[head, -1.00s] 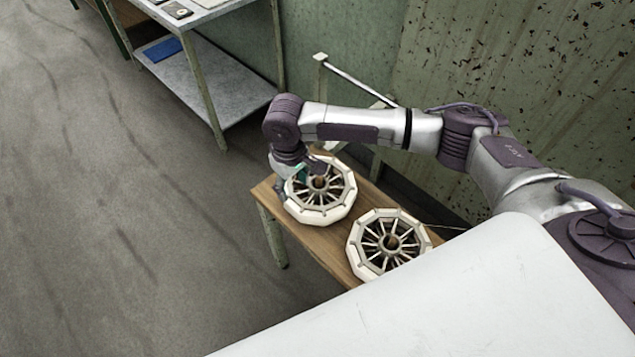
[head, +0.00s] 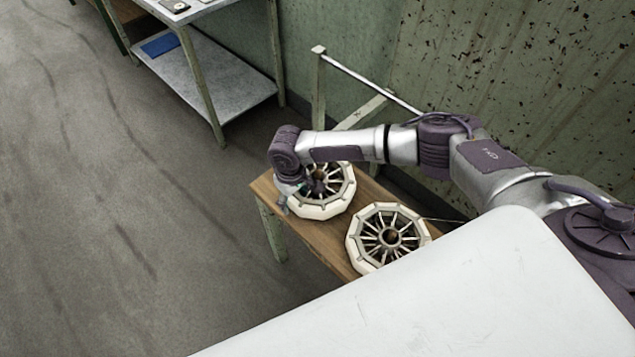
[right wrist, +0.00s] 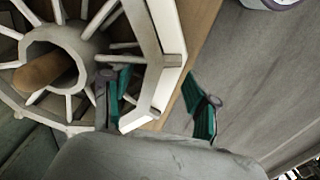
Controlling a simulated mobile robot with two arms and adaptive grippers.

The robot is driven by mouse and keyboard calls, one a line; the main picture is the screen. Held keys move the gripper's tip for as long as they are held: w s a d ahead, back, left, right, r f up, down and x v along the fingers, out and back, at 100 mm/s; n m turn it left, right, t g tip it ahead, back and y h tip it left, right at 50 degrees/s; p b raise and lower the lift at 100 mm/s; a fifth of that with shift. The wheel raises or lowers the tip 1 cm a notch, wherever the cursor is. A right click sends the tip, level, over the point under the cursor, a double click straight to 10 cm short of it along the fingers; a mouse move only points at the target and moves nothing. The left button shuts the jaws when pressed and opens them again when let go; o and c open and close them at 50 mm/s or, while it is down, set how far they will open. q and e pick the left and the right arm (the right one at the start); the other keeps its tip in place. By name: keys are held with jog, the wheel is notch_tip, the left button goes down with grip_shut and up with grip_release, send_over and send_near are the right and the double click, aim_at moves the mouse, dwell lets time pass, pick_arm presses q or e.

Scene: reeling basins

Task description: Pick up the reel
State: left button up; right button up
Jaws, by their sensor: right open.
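Two pale, many-sided reels with spokes lie on a wooden bench. The farther reel (head: 335,203) is partly hidden under my right arm. The nearer reel (head: 357,243) lies to its right, apart from it. My right gripper (head: 296,196) is low at the left side of the farther reel. In the right wrist view the right gripper (right wrist: 155,88) is open with green finger pads. One finger is inside among the spokes and the other is outside, so the reel's rim (right wrist: 166,38) lies between them. My left gripper is out of view.
The wooden bench top (head: 262,187) is narrow, with its edge close to the farther reel. A metal frame (head: 319,85) stands behind it near the green wall. A grey shelf table (head: 215,85) stands at the back left. The floor on the left is clear.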

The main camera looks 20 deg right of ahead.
jog(key=c, duration=1.1)
grip_shut()
jog(key=shift+r, duration=0.2)
